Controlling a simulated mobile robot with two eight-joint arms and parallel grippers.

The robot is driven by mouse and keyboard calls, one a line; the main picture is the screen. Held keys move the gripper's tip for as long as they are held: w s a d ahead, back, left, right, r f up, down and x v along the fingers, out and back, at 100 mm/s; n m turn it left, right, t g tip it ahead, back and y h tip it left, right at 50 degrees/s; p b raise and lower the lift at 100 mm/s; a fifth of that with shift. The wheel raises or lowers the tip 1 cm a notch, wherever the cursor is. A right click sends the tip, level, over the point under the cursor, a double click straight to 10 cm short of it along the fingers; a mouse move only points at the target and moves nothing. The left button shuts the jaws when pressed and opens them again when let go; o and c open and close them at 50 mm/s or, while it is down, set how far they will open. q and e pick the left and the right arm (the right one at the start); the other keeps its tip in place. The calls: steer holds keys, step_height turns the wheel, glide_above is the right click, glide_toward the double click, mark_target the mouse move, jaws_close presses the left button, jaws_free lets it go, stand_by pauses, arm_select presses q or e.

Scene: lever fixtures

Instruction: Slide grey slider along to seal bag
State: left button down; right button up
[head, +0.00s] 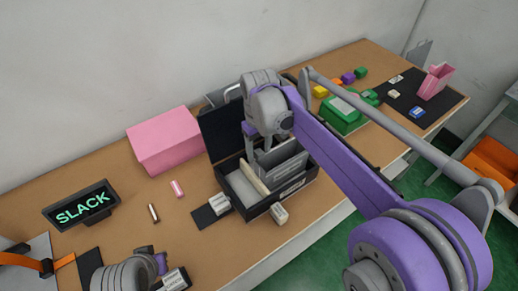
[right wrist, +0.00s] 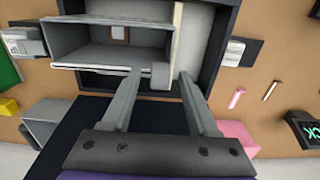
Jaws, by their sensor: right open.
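A black open box (head: 268,209) stands on the table in the head view, with a grey bag (head: 283,165) inside it. In the right wrist view the grey bag (right wrist: 115,55) has its mouth edge facing me. The grey slider (right wrist: 160,75) is a small block at the right end of that edge. My right gripper (head: 256,153) reaches down over the box. In the wrist view my right gripper (right wrist: 160,72) is open, with a finger on each side of the slider; I cannot tell whether either touches it. My left gripper cannot be made out.
A pink box (head: 165,140) and a dark SLACK sign (head: 82,205) stand to the left. A green device (head: 345,112) and a pink holder (head: 436,82) are at the right. A cream panel (right wrist: 177,35) stands beside the bag. Part of my left arm shows at bottom left.

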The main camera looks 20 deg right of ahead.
jaws_close()
stand_by(1.4)
